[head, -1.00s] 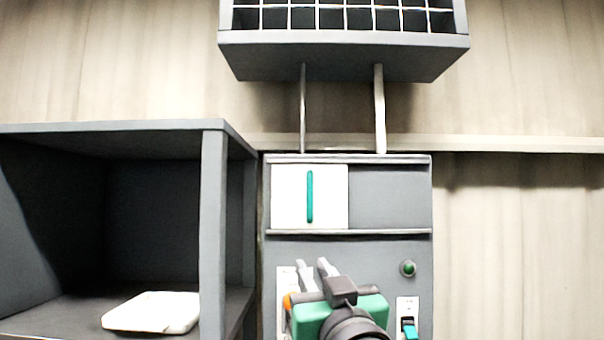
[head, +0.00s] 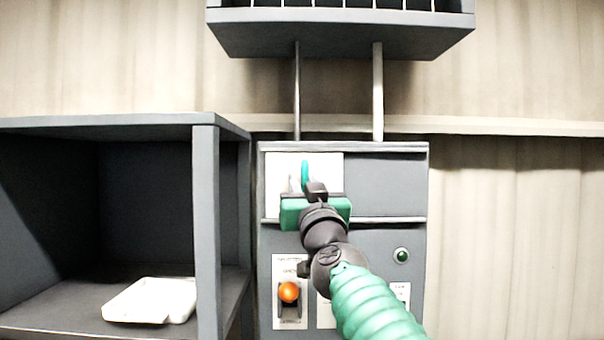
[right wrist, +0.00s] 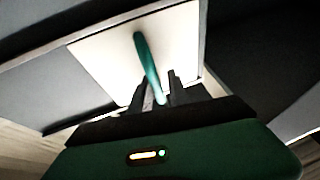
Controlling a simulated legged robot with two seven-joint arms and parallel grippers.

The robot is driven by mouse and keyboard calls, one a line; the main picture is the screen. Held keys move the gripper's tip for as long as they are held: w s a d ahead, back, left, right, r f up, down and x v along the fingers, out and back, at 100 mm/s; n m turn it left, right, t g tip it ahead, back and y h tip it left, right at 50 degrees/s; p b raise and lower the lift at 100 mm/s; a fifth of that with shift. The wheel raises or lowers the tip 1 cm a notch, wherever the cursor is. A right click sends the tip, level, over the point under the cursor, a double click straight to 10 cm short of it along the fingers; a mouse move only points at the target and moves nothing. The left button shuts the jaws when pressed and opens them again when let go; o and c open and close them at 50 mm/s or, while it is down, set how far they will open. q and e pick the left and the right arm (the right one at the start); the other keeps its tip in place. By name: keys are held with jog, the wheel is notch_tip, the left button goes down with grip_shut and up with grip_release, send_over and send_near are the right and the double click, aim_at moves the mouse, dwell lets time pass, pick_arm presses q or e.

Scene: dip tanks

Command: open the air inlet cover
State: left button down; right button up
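The air inlet cover (head: 281,176) is a white square panel with a vertical green handle (head: 305,170). It sits at the left end of a railed slot on the grey cabinet, with bare grey panel to its right. My right gripper (head: 304,185) is in front of the cover at the handle and hides its lower part. In the right wrist view, the green handle (right wrist: 146,58) runs down between the two dark fingers (right wrist: 158,90). They look apart, one on each side of its lower end; contact is not clear. My left gripper is not in view.
Below the slot are an orange-knobbed switch (head: 289,292) and a green button (head: 401,255). At left, an open grey shelf (head: 206,230) holds a white tray (head: 150,300). A grey rack (head: 340,35) hangs above, with two pipes down to the cabinet.

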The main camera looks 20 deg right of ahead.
jog(key=shift+d, duration=0.3)
jog(key=shift+d, duration=0.1)
jog(key=c, duration=0.4)
grip_shut()
jog(key=shift+f, duration=0.1)
dwell(0.6)
